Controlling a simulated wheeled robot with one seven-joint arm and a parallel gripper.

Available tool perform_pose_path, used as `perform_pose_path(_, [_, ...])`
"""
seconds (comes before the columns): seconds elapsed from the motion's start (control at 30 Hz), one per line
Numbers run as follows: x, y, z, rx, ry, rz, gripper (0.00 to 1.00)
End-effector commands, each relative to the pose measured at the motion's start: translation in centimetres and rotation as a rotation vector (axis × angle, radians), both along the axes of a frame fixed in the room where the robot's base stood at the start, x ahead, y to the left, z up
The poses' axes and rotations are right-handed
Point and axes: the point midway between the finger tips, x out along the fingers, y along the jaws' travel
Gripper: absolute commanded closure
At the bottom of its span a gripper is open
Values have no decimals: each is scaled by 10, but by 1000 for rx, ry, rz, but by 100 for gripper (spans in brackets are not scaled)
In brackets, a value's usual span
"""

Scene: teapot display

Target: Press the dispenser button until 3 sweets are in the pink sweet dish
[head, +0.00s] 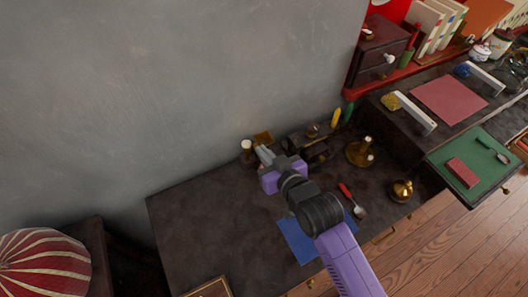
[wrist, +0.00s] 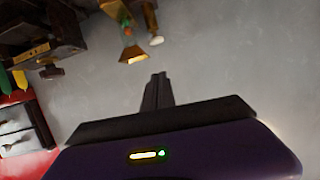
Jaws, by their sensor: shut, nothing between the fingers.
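My gripper (head: 263,155) is over the back of the dark table (head: 190,225), near the grey wall. In the wrist view its fingers (wrist: 157,88) are together and hold nothing, pointing at bare wall. A cluster of small dark objects (head: 318,150) stands just right of the gripper along the wall. I cannot tell whether the dispenser is among them, and no button is clear. I cannot make out a pink sweet dish in either view; my arm hides part of the table.
A white-topped brass piece (head: 247,152) stands left of the gripper. A brass candlestick (head: 360,153), a red-handled spoon (head: 351,199), a blue cloth (head: 297,240) and a brass pot (head: 401,191) are to the right and front. A raised dark counter (head: 405,150) is at right.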

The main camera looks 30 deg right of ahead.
Motion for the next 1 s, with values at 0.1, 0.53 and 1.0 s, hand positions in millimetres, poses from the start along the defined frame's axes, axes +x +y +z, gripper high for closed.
perform_pose_path(0.1, [0, 0, 0, -1, 0, 0, 100])
perform_pose_path(0.53, [-8, 16, -1, -128, -59, 5, 100])
perform_pose_path(1.0, [-11, 19, 8, -158, -74, 2, 100])
